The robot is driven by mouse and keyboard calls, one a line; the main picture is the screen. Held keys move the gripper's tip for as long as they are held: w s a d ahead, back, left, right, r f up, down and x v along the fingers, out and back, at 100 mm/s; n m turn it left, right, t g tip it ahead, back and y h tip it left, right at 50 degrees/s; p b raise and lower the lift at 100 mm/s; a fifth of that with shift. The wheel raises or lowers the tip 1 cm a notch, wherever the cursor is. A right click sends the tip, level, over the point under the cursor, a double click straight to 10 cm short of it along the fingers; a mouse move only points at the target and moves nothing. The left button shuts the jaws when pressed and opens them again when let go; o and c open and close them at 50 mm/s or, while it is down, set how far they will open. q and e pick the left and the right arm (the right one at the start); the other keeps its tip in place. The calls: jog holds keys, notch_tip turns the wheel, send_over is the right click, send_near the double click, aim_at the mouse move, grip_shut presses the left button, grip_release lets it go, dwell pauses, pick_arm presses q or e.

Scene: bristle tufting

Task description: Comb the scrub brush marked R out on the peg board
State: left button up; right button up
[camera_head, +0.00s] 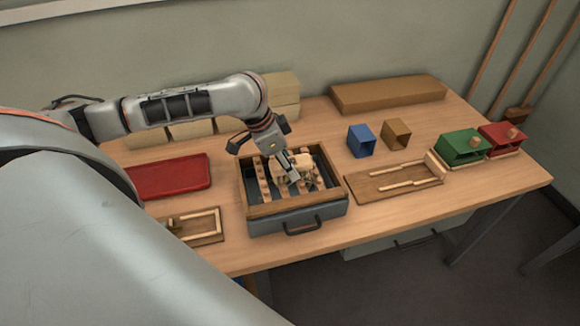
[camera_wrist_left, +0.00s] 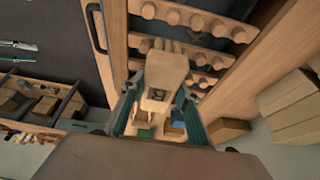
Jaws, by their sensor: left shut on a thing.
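The peg board is wooden strips with rounded pegs (camera_head: 263,181) inside a grey, wood-rimmed box (camera_head: 290,210) on the table. The strips also show in the wrist view (camera_wrist_left: 188,52). My left gripper (camera_head: 288,168) reaches down into the box from above, shut on a pale wooden scrub brush (camera_head: 299,160). In the wrist view the brush (camera_wrist_left: 163,72) sits between the fingers, its bristle end near the pegs. I cannot tell whether the bristles touch them. The letter R is not readable. My right gripper is not in view.
A red tray (camera_head: 175,177) and a wooden frame (camera_head: 200,225) lie left of the box. Blue (camera_head: 361,140) and brown (camera_head: 396,134) open boxes, a slotted board (camera_head: 390,183), and green (camera_head: 459,148) and red (camera_head: 501,139) boxes stand right. Cardboard blocks line the back.

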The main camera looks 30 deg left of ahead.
pick_arm(q)
jog(key=shift+w+a, duration=2.25)
jog(key=shift+a, duration=0.35)
notch_tip(320, 180, up, 6)
jog(key=s+d, duration=0.1)
jog(key=d, duration=0.1)
jog(key=s+d+r, duration=0.1)
jog(key=s+d, duration=0.3)
jog(key=shift+s+r, duration=0.15)
jog(key=shift+r, duration=0.2)
jog(key=shift+s+f, duration=0.1)
jog(key=shift+f, duration=3.2)
